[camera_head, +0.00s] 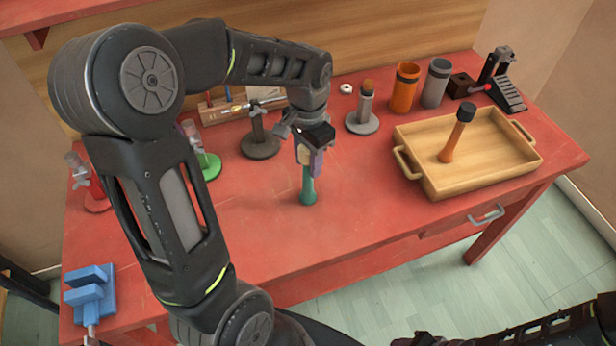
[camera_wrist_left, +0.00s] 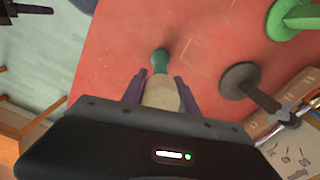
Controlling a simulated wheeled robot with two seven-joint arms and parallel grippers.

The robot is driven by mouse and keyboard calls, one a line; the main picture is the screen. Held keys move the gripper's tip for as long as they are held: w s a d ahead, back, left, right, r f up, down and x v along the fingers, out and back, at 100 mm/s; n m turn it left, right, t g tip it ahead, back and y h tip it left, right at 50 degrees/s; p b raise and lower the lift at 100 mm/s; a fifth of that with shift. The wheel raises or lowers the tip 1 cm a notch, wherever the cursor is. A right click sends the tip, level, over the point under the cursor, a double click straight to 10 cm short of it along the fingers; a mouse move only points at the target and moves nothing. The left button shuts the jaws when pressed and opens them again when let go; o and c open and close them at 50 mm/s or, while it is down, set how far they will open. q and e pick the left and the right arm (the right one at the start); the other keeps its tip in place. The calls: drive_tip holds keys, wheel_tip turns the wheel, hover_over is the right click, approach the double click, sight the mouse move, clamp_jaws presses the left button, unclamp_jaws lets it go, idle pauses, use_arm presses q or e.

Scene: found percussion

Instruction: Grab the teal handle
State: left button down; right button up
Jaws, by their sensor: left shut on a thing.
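The teal handle (camera_head: 308,188) shows below my left gripper (camera_head: 311,158) in the head view, near the middle of the red table. It stands about upright, with its flared teal end down at the table; I cannot tell whether it touches. A pale head tops it, partly hidden between the fingers. In the left wrist view, the teal end (camera_wrist_left: 159,60) points away from me and the pale part (camera_wrist_left: 161,95) sits between the two purple-grey fingers (camera_wrist_left: 160,92). My left gripper is shut on this piece. My right gripper is not in view; a dark arm part shows at the lower right.
A wooden tray (camera_head: 477,182) at right holds an orange-handled mallet (camera_head: 456,135). Orange (camera_head: 404,88) and grey (camera_head: 436,83) cups stand behind it. A dark round stand (camera_head: 260,143), a green stand (camera_head: 208,166) and a blue vise (camera_head: 91,290) are at left. The table's front middle is clear.

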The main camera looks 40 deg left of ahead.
use_arm(q)
drive_tip(key=shift+r, duration=0.1)
wheel_tip(320, 180, up, 10)
drive_tip(key=shift+f+b, duration=0.1)
drive_tip(key=shift+b, duration=0.5)
drive_tip(key=shift+d+f, duration=0.1)
